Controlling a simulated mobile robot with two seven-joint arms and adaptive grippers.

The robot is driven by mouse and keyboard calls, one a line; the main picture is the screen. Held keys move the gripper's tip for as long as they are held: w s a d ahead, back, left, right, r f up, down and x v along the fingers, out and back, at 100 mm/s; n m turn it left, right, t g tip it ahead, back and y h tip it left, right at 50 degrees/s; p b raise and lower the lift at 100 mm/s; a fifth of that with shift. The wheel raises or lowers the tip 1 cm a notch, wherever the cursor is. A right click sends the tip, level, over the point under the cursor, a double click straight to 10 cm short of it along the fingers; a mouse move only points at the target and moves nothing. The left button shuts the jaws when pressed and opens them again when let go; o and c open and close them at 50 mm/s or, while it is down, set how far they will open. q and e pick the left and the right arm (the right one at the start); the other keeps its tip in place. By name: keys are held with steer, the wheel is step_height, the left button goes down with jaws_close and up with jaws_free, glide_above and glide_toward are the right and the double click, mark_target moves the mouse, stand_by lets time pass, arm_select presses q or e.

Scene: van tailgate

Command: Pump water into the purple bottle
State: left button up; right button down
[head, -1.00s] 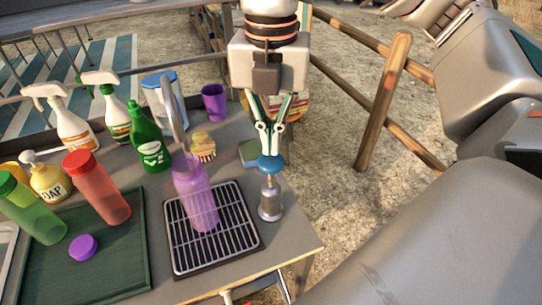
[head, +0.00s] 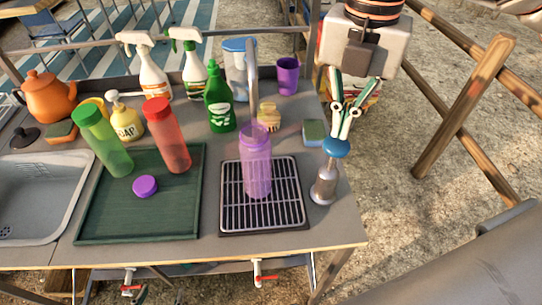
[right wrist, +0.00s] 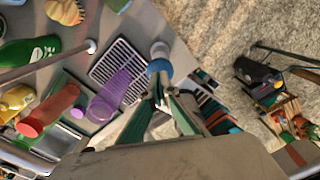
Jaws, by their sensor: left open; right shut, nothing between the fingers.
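The translucent purple bottle (head: 256,172) stands upright and uncapped on the black drain grate (head: 232,215), under the grey spout (head: 252,80). It also shows in the right wrist view (right wrist: 108,97). The metal pump (head: 324,186) with its blue knob (head: 336,148) stands right of the grate; the knob shows in the right wrist view (right wrist: 158,67). My right gripper (head: 343,128) is shut and empty, pointing down with its fingertips just over the knob; I cannot tell whether they touch it. A purple cap (head: 145,186) lies on the green tray (head: 130,222). My left gripper is out of view.
A green bottle (head: 103,145) and a red bottle (head: 168,138) stand on the tray. Behind are a dark green detergent bottle (head: 219,105), a brush (head: 268,117), a sponge (head: 314,132) and a purple cup (head: 288,75). A sink (head: 35,200) is at left.

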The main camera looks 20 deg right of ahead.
mark_target(338, 142)
arm_select(q)
steer(key=shift+a, duration=0.1)
steer(key=shift+s+f+g+b, duration=0.5)
steer(key=shift+s+f+b, duration=1.1)
steer(key=shift+f, duration=1.3)
arm_select(e)
steer(key=shift+f+b, duration=0.3)
steer(key=shift+f, duration=3)
steer(key=shift+r+p, duration=1.55)
steer(key=shift+r, duration=1.05)
arm_select(q)
steer(key=shift+t, duration=0.3)
steer(key=w+r, duration=0.1)
steer(key=r, duration=0.2)
steer(key=w+r, duration=0.1)
steer(key=shift+w+r, duration=0.3)
steer(key=shift+w, duration=0.05)
arm_select(e)
steer(key=shift+f, duration=0.1)
